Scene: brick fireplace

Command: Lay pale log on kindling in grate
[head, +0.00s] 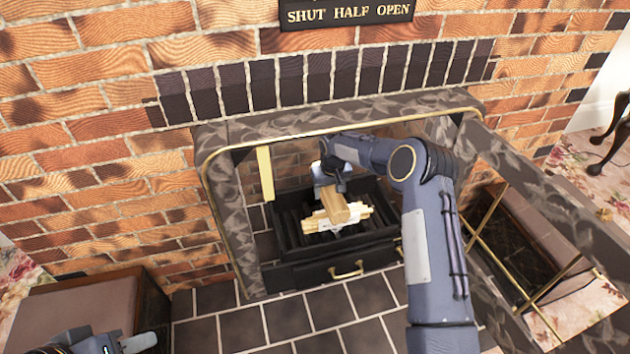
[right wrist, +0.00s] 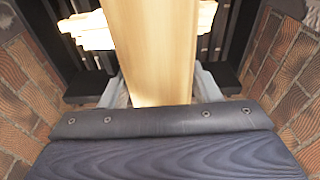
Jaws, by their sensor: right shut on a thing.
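The pale log (head: 345,208) is in my right gripper (head: 332,182), which is shut on it inside the fireplace opening. In the right wrist view the log (right wrist: 150,50) runs forward from between the fingers. The pale kindling (head: 312,222) lies in the black grate (head: 285,248), below and beside the log in the picture. In the right wrist view kindling (right wrist: 90,30) shows left of the log. I cannot tell whether log and kindling touch. My left gripper (head: 128,345) is at the bottom left, partly cut off; its opening is unclear.
A dark stone surround (head: 222,215) frames the opening. A pale yellow upright bar (head: 265,172) stands inside at the left. A brown-topped box (head: 75,310) is at the lower left. The tiled hearth (head: 290,318) in front is clear.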

